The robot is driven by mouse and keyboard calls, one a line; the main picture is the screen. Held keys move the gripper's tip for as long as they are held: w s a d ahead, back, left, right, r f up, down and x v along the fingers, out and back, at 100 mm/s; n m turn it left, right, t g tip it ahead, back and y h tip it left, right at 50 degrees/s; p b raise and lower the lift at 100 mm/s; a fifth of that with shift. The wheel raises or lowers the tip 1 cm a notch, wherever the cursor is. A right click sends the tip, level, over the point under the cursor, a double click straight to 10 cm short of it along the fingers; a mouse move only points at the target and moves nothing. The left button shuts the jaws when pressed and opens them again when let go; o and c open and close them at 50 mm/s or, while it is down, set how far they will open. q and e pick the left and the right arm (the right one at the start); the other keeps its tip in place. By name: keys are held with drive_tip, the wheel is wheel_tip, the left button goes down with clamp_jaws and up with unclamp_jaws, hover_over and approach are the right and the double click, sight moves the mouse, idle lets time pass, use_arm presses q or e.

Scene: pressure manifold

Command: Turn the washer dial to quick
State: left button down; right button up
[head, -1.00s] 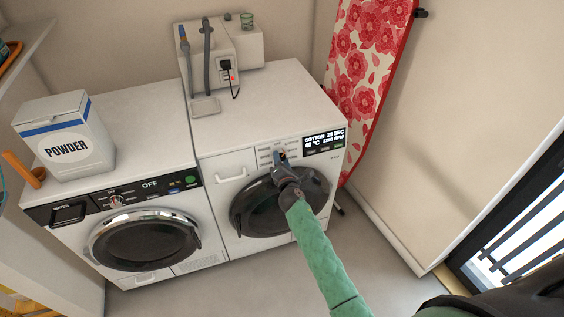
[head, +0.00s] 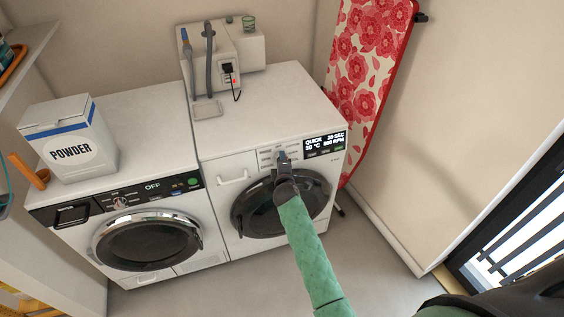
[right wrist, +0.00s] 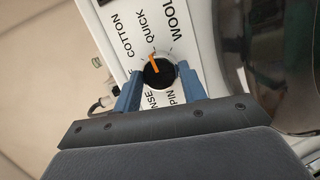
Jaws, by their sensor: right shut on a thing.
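The washer (head: 222,158) is the right-hand white machine. Its display (head: 325,145) reads QUICK on the top line. The washer dial (right wrist: 158,72) is a dark round knob with an orange pointer, which points toward the QUICK label (right wrist: 150,27) in the right wrist view. My right gripper (right wrist: 160,85) has its blue fingers on either side of the dial and is shut on it. In the head view, my right gripper (head: 281,157) reaches the washer's panel and mostly hides the dial. My left gripper is not in view.
The dryer (head: 185,228) stands to the left, its display reading OFF. A powder box (head: 90,135) sits on top of it. A wall unit with hoses (head: 250,45) stands behind the washer. A flowered ironing board (head: 365,70) leans at the right.

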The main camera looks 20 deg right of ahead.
drive_tip(key=shift+m, duration=0.3)
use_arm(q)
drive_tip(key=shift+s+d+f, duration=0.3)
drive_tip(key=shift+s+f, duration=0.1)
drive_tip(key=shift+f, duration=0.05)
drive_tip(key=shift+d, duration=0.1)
use_arm(e)
drive_tip(key=o, duration=1)
drive_tip(key=shift+d, duration=0.1)
drive_tip(key=shift+c, duration=0.2)
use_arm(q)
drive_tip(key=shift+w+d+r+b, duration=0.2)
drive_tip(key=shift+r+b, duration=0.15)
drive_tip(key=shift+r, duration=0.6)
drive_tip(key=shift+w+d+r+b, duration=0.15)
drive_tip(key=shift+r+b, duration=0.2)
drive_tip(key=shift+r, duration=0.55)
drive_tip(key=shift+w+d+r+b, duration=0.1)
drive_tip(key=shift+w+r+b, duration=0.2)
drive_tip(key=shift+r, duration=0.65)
use_arm(e)
drive_tip(key=v, duration=0.7)
drive_tip(key=shift+s+r, duration=0.15)
drive_tip(key=shift+s, duration=0.2)
